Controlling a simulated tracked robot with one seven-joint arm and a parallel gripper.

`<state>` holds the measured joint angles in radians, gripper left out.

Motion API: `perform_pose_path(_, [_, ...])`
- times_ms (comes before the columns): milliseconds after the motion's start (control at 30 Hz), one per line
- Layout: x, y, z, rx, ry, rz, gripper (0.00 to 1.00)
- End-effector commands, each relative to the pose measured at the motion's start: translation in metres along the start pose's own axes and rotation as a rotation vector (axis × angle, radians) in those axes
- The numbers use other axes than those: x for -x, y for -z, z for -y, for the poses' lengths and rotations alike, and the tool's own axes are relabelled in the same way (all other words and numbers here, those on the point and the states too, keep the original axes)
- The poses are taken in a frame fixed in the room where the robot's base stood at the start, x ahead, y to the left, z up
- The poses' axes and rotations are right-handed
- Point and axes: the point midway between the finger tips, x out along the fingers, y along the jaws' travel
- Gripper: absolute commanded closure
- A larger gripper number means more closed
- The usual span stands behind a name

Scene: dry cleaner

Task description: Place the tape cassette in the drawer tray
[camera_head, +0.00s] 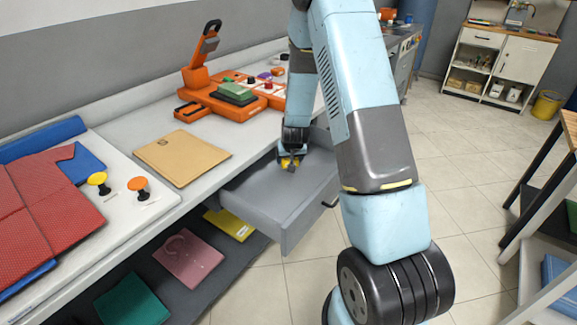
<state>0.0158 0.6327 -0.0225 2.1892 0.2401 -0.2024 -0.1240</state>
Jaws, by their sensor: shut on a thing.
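The drawer tray (265,206) is a grey open drawer, pulled out from under the counter at the middle of the view. Its visible floor is bare apart from where my gripper is. My gripper (291,166) points down over the back part of the drawer, with small yellow parts showing at its tip. It is shut on a small dark thing, taken to be the tape cassette (292,168). The cassette is mostly hidden by the fingers and very small here. I cannot tell whether it touches the drawer floor.
An orange machine (222,105) with a raised lever and a green pad stands on the counter behind. A tan folder (182,157) lies left of the drawer. Red cloth (45,215) and two knobs are further left. A shelf below holds a pink folder (188,258). Open tiled floor lies right.

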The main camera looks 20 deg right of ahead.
Motion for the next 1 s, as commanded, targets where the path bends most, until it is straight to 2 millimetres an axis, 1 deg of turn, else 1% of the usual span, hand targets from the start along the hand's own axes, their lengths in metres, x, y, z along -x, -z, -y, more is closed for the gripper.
perform_pose_path(267, [-0.015, 0.002, 0.003, 0.001, 0.000, 0.001, 0.57])
perform_pose_path(500, [-0.039, -0.012, 0.002, -0.001, 0.000, 0.001, 0.57])
perform_pose_path(867, [-0.042, -0.013, 0.002, -0.001, 0.000, 0.000, 0.57])
perform_pose_path(900, [-0.042, -0.013, 0.002, -0.001, 0.000, -0.001, 0.23])
perform_pose_path(1000, [-0.042, -0.013, 0.002, -0.001, 0.000, -0.001, 0.14])
